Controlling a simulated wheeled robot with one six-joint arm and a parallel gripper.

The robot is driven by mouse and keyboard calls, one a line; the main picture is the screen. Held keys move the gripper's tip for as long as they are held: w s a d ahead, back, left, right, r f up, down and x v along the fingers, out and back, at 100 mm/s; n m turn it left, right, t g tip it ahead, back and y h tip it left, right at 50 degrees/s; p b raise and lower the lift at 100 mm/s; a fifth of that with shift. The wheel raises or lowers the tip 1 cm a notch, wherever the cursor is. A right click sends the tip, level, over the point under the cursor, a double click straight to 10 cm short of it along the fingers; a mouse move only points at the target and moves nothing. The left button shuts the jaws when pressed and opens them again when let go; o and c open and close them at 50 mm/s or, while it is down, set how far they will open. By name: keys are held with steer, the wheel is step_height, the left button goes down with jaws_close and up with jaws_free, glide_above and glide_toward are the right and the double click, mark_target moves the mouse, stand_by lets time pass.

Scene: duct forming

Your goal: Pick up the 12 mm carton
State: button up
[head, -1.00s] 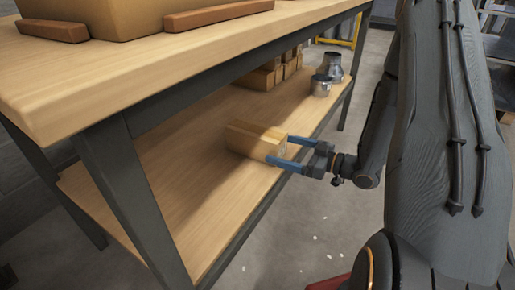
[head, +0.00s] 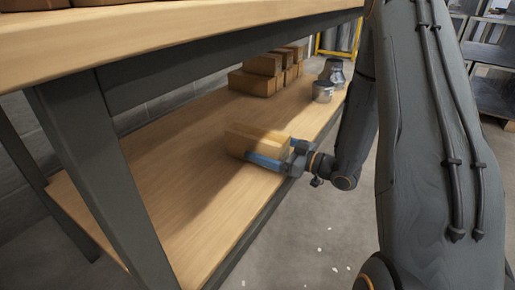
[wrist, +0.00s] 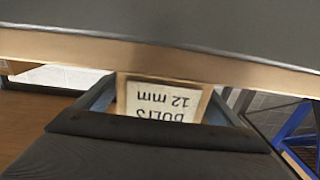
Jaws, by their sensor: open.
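The 12 mm carton (head: 258,137) is a tan box lying on the lower shelf (head: 165,185) of the bench. In the wrist view its white label, upside down, reads "BOLTS 12 mm" on the carton's end face (wrist: 163,98). My gripper (head: 264,149) is open, with its blue fingers reaching around the carton. The near finger lies along the carton's near side; the far finger is mostly hidden behind it. In the wrist view a finger shows on each side of the label. I cannot tell whether either finger touches the carton.
Several similar cartons (head: 254,84) are stacked farther back on the lower shelf. A metal can (head: 322,92) and another metal piece (head: 333,70) stand near its far right end. The bench's upper top (head: 180,35) overhangs the shelf, and a dark leg (head: 105,165) stands at the left.

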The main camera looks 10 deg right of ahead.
steer(key=c, duration=1.4)
steer(key=shift+r, duration=0.1)
steer(key=shift+c, duration=0.2)
